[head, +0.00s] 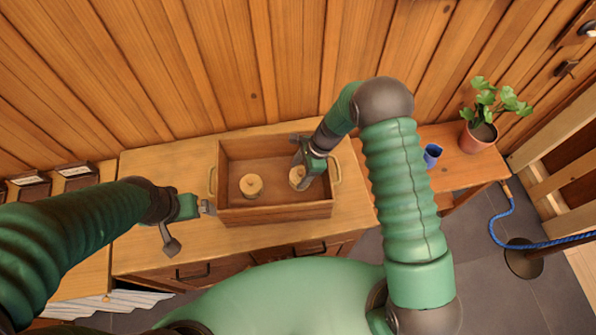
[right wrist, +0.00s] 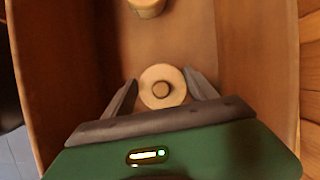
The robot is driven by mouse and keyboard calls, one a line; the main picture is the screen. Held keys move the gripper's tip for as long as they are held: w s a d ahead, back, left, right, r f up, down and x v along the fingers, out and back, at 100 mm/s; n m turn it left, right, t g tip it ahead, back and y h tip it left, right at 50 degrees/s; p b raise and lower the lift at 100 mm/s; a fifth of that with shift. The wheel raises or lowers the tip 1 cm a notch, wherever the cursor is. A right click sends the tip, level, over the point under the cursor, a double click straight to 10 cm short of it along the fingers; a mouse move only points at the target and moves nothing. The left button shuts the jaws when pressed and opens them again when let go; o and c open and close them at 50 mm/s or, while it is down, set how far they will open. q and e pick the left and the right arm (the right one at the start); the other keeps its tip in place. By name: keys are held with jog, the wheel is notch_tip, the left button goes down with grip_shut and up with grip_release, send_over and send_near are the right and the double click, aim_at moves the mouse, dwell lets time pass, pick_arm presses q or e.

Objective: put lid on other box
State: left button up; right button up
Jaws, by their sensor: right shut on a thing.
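The tray has raised walls and side handles and stands on a wooden cabinet (head: 150,165). The cabinet top left of the tray is clear. A lower bench (head: 455,160) at the right holds a blue mug (head: 432,155) and a potted plant (head: 480,134). A plank wall stands behind.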

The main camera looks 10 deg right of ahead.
jog(key=shift+a, duration=0.45)
jog(key=o, duration=1)
jog(key=shift+c, duration=0.2)
jog(key=o, duration=0.4)
jog(key=shift+d, duration=0.35)
jog(key=shift+o, duration=1.1)
pick_arm(q)
jog(key=shift+a+f, duration=0.1)
jog(key=shift+a, duration=0.25)
jog(key=shift+a, duration=0.1)
pick_arm(e)
jog(key=shift+a, duration=0.2)
jog(key=shift+d+r, duration=0.1)
jog(key=shift+r, duration=0.05)
